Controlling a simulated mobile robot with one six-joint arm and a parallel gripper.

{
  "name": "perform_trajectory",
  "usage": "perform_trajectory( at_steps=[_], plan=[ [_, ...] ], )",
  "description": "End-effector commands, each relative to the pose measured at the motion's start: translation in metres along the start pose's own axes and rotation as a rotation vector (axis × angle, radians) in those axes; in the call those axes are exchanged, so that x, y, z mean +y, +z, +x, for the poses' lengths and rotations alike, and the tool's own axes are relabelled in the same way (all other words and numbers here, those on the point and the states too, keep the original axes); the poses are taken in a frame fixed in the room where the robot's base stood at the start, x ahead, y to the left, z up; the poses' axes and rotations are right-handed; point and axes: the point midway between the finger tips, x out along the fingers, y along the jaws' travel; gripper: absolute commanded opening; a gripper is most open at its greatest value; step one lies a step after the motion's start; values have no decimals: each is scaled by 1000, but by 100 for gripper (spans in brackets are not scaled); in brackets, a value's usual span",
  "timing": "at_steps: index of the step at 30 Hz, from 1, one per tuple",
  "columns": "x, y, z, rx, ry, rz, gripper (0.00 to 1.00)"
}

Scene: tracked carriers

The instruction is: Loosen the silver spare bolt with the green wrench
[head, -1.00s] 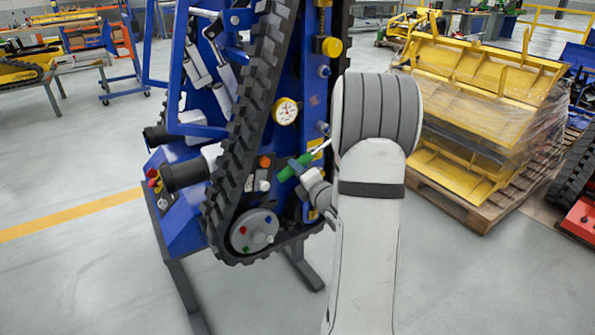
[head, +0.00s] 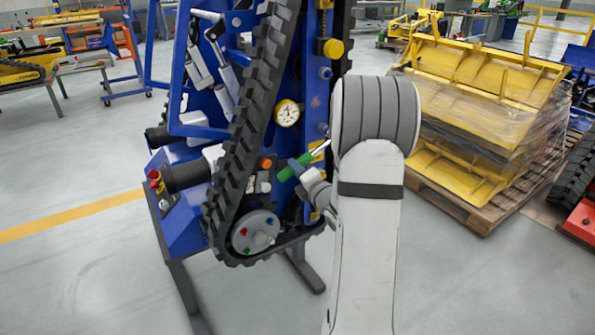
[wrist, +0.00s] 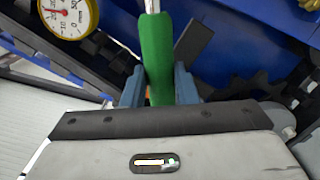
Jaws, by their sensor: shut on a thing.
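The green wrench has a green handle (wrist: 157,55) and a silver shaft that leaves the top of the wrist view. My gripper (wrist: 160,85) is shut on the green handle, with one blue-grey finger on each side. In the head view the green wrench (head: 296,166) shows beside the track, its silver end pointing up and right toward my arm. My gripper (head: 300,172) is small there and partly hidden by my wrist. I cannot make out the silver spare bolt in either view, nor whether the wrench's far end touches anything.
A blue tracked carrier with a black rubber track (head: 262,90) stands upright on a stand. A white dial gauge (head: 287,113) sits just above the wrench and shows in the wrist view too. A pallet of yellow buckets (head: 480,90) stands right.

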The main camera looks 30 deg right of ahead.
Motion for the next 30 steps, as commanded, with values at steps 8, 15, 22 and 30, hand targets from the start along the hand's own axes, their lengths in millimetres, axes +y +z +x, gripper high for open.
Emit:
perform_trajectory(
  at_steps=[8,15,22,30],
  plan=[
    [1,0,0,-1,2,-1,5],
    [1,0,0,-1,2,-1,0],
    [-6,0,0,-1,3,-26,0],
    [-15,1,0,0,6,-98,0]
  ],
)
